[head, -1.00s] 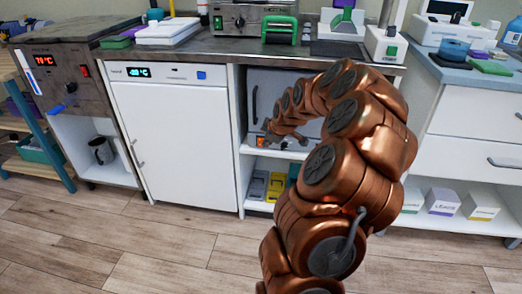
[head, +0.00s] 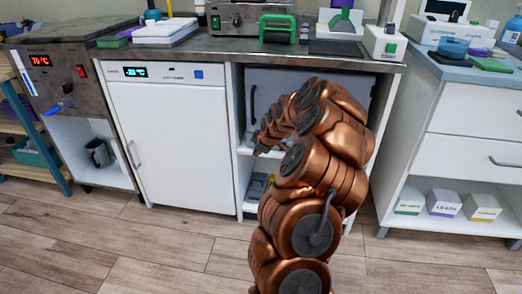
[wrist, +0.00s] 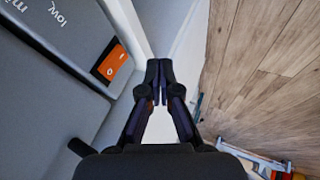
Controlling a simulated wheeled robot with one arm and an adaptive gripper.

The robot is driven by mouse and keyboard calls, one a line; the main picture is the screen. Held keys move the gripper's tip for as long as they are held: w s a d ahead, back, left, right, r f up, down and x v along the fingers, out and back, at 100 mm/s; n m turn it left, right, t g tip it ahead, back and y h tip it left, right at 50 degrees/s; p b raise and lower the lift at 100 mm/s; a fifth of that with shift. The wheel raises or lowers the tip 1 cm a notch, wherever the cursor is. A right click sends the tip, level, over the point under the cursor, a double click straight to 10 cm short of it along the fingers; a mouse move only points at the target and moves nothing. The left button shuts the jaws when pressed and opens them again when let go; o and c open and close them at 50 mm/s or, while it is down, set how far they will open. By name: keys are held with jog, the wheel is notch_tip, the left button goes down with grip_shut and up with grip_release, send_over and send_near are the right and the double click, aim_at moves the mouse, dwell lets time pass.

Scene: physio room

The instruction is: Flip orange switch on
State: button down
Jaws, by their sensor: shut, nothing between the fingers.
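The orange switch (wrist: 110,62) shows in the wrist view, left of the fingertips, set in the grey front of a unit. A pale round mark shows on it; I cannot tell its position for sure. In the head view I cannot make it out behind my arm. My gripper (wrist: 159,78) is shut and empty, with its fingertips beside the switch and apart from it in the picture. In the head view my gripper (head: 257,148) is at the front of the grey unit (head: 264,88) in the open shelf under the counter.
Printed words (wrist: 60,20) mark the grey front beside the switch. A white shelf side wall (head: 240,140) stands close to my gripper. A white fridge (head: 175,135) is to the left, with a red switch (head: 82,71) on the oven further left. The wooden floor (head: 130,245) in front is clear.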

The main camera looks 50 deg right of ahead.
jog(key=shift+w+d+f+b, duration=0.2)
jog(key=shift+w+d+b, duration=0.15)
jog(key=shift+w+d, duration=0.35)
jog(key=shift+w+d+f+b, duration=0.15)
jog(key=shift+w+d+b, duration=0.25)
jog(key=shift+d, duration=0.5)
jog(key=shift+w, duration=0.1)
jog(key=shift+d, duration=0.1)
